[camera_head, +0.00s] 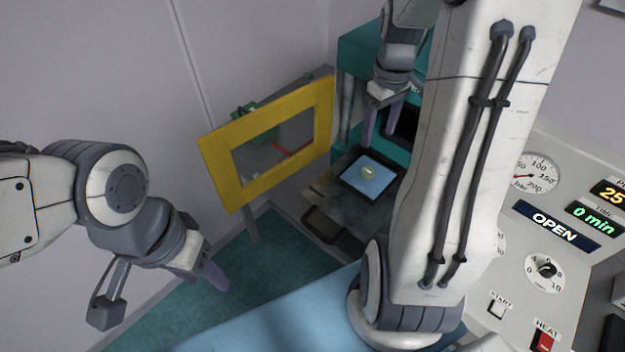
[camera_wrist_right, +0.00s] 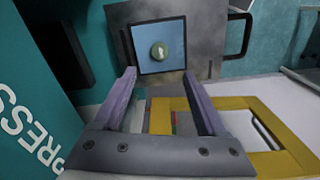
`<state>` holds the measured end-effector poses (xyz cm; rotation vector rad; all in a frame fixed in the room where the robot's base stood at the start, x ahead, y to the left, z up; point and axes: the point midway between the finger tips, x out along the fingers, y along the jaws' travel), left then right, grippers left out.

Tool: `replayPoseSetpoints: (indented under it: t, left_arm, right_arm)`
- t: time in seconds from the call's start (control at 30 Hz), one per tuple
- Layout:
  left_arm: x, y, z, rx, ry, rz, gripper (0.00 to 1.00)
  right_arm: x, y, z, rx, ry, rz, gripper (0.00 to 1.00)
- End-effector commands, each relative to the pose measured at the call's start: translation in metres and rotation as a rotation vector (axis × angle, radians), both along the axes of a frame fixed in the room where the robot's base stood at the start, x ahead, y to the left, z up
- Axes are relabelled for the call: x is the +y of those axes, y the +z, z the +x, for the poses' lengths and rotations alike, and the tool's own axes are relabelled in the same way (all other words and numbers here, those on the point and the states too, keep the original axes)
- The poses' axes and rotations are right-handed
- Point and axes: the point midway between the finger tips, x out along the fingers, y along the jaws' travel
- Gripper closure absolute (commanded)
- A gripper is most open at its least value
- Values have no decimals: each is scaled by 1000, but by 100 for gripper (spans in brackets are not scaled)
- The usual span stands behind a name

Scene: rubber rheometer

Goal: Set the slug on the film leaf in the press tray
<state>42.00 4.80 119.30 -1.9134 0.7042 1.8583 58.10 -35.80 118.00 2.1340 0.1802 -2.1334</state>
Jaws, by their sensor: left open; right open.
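The slug (camera_head: 369,172) is a small pale green, rounded piece. It lies on the light blue film leaf (camera_head: 357,184) in the dark-framed press tray (camera_head: 346,192). In the right wrist view the slug (camera_wrist_right: 158,51) sits near the middle of the film leaf (camera_wrist_right: 175,34), beyond my fingertips. My right gripper (camera_head: 380,134) is open and empty above and behind the tray, apart from the slug; its fingers (camera_wrist_right: 163,78) show parted in the wrist view. My left gripper (camera_head: 165,300) is at the lower left, far from the tray, open and empty.
A yellow-framed guard door (camera_head: 215,150) stands open left of the tray. The teal press (camera_head: 357,60) is behind. A control panel (camera_head: 560,270) reading OPEN stands at the right. A blue surface (camera_head: 270,322) in front looks clear.

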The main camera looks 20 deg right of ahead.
Motion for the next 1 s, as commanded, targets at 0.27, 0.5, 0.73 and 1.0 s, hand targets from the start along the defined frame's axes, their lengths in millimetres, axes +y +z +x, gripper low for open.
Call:
replayPoseSetpoints:
  t: [0.27, 0.5, 0.73, 1.0]
  left_arm:
    - [0, 0, 0, 0, 0, 0, 50]
    - [0, 0, 0, 0, 0, 0, 50]
    - [0, 0, 0, 0, 0, 0, 50]
    - [0, 0, 0, 0, 0, 0, 50]
  right_arm:
    - [85, 10, 7, -17, 101, 8, 25]
    - [228, 19, -46, -34, 283, 41, 25]
    - [297, 16, -126, -30, 420, 75, 25]
    - [310, 13, -161, -21, 467, 88, 25]
